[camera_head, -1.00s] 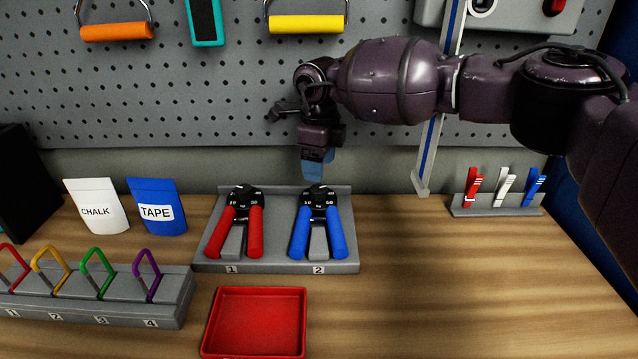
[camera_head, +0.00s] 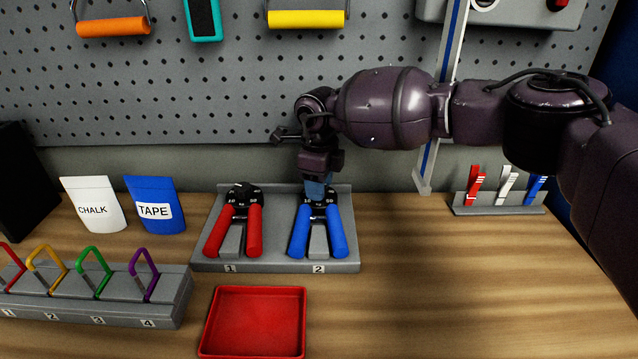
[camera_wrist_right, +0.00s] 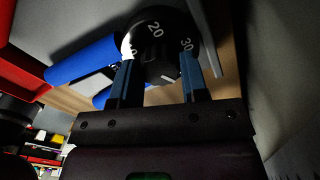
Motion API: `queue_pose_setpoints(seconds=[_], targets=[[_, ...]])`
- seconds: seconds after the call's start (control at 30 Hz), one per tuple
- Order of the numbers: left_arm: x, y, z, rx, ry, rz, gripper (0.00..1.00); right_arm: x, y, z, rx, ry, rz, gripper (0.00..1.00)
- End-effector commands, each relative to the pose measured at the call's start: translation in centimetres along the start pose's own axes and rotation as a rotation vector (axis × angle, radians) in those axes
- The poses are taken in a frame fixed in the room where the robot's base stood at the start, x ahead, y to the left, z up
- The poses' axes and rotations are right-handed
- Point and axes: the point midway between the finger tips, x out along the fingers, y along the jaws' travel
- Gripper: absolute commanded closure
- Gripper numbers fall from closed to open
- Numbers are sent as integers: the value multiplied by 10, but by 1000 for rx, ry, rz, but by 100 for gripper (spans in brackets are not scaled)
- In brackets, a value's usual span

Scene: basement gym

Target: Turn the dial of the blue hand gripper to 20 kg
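The blue hand gripper (camera_head: 336,236) lies in slot 2 of the grey holder (camera_head: 273,265), its black dial at the top end. My right gripper (camera_head: 318,188) points down over that dial and hides much of it. In the right wrist view, the dial (camera_wrist_right: 152,28) shows 20 at the top and 30 to the right. The blue fingers of my right gripper (camera_wrist_right: 162,82) stand apart, one on each side of the dial's knob (camera_wrist_right: 163,66). The knob bears a white mark; which number it points to is unclear. I cannot tell whether the fingers touch the knob. My left gripper is out of view.
A red hand gripper (camera_head: 254,232) lies in slot 1, close on the left. A red tray (camera_head: 254,321) is in front. A carabiner rack (camera_head: 172,303) stands front left, a clip stand (camera_head: 498,209) to the right. The pegboard (camera_head: 225,100) rises behind.

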Motion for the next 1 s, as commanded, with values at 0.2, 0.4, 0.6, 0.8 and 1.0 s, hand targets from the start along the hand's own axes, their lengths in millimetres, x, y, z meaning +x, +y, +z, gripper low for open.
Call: queue_pose_setpoints(seconds=[0.2, 0.4, 0.6, 0.8, 1.0], targets=[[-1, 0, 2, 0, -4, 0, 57, 0, 0, 0, -7, 0, 0, 83], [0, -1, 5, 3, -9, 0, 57, 1, 0, 0, -61, 0, 1, 83], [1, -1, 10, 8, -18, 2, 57, 2, -1, 0, -192, 0, 2, 83], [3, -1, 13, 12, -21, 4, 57, 3, -1, 0, -373, -1, 3, 83], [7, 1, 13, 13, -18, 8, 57, 4, -1, 0, -565, -1, 3, 83]])
